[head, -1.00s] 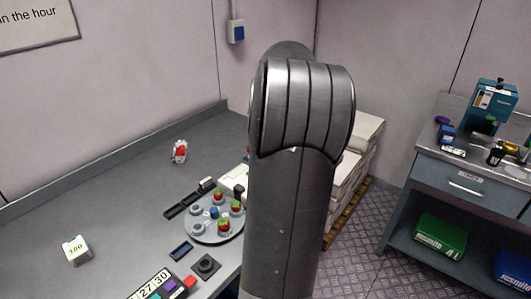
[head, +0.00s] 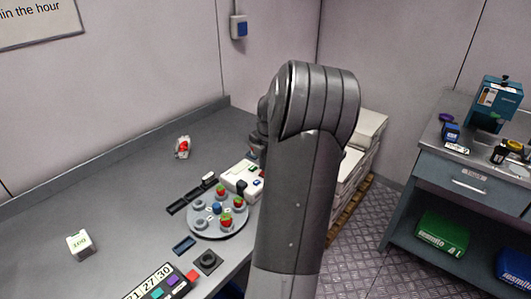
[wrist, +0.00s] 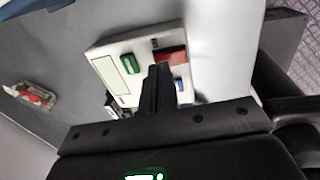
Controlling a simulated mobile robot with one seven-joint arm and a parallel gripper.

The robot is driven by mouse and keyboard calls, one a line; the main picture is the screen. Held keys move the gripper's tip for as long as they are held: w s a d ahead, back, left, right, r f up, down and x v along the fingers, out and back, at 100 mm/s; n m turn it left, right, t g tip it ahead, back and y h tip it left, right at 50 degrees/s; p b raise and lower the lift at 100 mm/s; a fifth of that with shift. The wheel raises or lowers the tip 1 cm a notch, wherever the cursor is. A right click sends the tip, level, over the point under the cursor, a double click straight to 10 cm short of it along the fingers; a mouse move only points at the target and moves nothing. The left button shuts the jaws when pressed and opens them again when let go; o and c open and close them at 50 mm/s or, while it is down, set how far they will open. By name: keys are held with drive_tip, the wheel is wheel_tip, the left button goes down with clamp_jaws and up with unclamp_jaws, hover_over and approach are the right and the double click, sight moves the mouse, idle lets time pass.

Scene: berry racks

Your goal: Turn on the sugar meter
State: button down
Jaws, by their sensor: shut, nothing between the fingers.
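A white box-shaped device (head: 240,178), which looks like the sugar meter, stands on the grey bench just left of my arm. In the wrist view the device (wrist: 113,72) shows a pale display strip, a green part (wrist: 130,63), a dark red part (wrist: 172,56) and a blue part (wrist: 181,86). My gripper (wrist: 159,70) is shut and empty. Its fingertips appear over the device's face, between the green and red parts, and cover some of it. I cannot tell whether they touch. My fingers are hidden in the head view.
A round grey tray (head: 216,229) with several red berries sits beside the device. A red-and-white item (head: 183,146) lies behind, and a white block marked 100 (head: 79,245) stands at left. A teal machine (head: 494,104) is on the right-hand bench.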

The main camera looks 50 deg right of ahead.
drive_tip(key=shift+w+f, duration=0.1)
drive_tip(key=shift+f, duration=0.4)
drive_tip(key=shift+w+f, duration=0.15)
drive_tip(key=shift+f, duration=0.05)
drive_tip(key=shift+s+g, duration=0.2)
drive_tip(key=shift+g, duration=0.1)
drive_tip(key=shift+s+r, duration=0.15)
drive_tip(key=shift+s, duration=0.55)
